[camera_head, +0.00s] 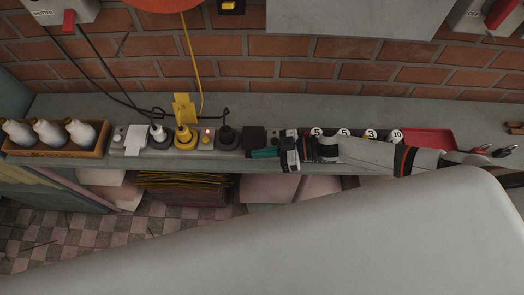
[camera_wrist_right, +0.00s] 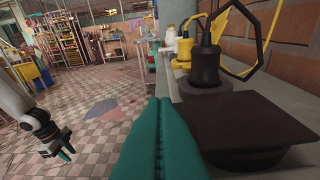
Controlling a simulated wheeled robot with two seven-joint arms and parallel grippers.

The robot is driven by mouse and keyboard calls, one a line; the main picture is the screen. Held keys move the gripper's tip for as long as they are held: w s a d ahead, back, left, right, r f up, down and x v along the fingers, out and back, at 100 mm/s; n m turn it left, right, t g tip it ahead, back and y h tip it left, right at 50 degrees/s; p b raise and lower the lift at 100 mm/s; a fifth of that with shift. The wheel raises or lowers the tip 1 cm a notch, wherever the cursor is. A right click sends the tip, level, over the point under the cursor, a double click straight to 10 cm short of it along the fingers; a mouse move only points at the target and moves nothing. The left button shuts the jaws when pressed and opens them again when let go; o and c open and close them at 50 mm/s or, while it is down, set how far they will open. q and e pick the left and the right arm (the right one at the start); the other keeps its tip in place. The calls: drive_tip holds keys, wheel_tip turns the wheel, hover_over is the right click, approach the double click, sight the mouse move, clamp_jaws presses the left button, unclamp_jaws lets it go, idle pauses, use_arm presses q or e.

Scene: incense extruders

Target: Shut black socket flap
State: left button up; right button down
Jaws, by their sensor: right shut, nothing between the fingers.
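The black socket flap (camera_head: 254,139) is a dark square plate beside the black socket, to the right of its black plug (camera_head: 227,136). In the right wrist view the flap (camera_wrist_right: 262,122) fills the lower right, a broad plate standing out from the socket with the plug (camera_wrist_right: 206,68) behind it. My right gripper (camera_head: 264,153) has teal fingers and is at the flap's front right corner. Its fingers (camera_wrist_right: 160,150) are shut and empty, left of the flap; contact cannot be told. My left gripper (camera_wrist_right: 61,149) shows small at the left of the wrist view; its jaws are unclear.
Left along the shelf are a yellow plug (camera_head: 185,137) with its yellow flap (camera_head: 183,107) raised, a white flap (camera_head: 134,140) and a wooden box (camera_head: 60,152) of bottles. Numbered round pieces (camera_head: 371,134) and a red tray (camera_head: 430,140) lie right. Cables hang above the plugs.

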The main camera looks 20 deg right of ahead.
drive_tip(key=shift+r, duration=0.1)
wheel_tip(320, 180, up, 10)
idle(0.4)
drive_tip(key=shift+a, duration=0.1)
